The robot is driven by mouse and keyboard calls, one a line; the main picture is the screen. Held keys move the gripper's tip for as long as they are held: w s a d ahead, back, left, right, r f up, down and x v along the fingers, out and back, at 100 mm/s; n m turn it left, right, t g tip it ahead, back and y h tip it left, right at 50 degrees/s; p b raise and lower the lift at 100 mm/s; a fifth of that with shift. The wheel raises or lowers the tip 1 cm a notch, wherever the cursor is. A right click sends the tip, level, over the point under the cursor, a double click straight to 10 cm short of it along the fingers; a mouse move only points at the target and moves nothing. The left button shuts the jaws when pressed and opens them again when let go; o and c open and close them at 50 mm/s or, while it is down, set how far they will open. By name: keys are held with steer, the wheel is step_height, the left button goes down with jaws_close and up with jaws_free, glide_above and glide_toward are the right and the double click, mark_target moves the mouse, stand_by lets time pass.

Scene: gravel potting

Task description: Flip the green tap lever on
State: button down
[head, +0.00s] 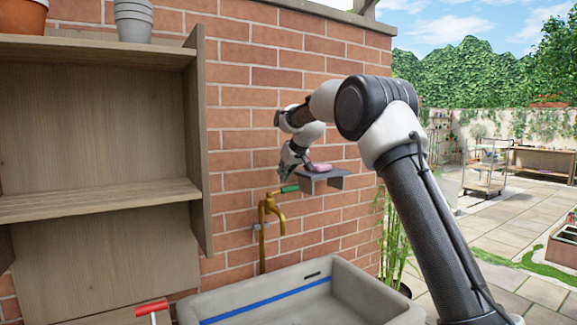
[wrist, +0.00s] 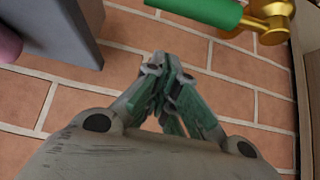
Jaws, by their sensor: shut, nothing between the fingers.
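The green tap lever (head: 290,189) sits on top of the brass tap (head: 262,235) on the brick wall and points right in the head view. In the wrist view the green lever (wrist: 205,11) is at the top edge, joined to the brass tap head (wrist: 268,20) at the top right. My gripper (head: 282,176) is just above the lever in the head view. In the wrist view my gripper (wrist: 163,62) is shut and empty, with a gap of brick wall between its fingertips and the lever.
A grey wall shelf (head: 325,181) with a pink object (head: 321,167) is close beside my gripper. A stone sink (head: 210,303) stands below the tap. A wooden shelf unit (head: 100,202) is on the left, and bamboo (head: 391,240) grows at the right.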

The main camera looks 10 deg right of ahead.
mark_target(284, 190)
steer(key=shift+s+d+f, duration=0.25)
steer(key=shift+s+f, duration=0.25)
steer(key=shift+s, duration=0.2)
steer(key=shift+s+d+f, duration=0.2)
steer(key=shift+s+f, duration=0.3)
steer(key=shift+s, duration=0.15)
steer(key=shift+s, duration=0.1)
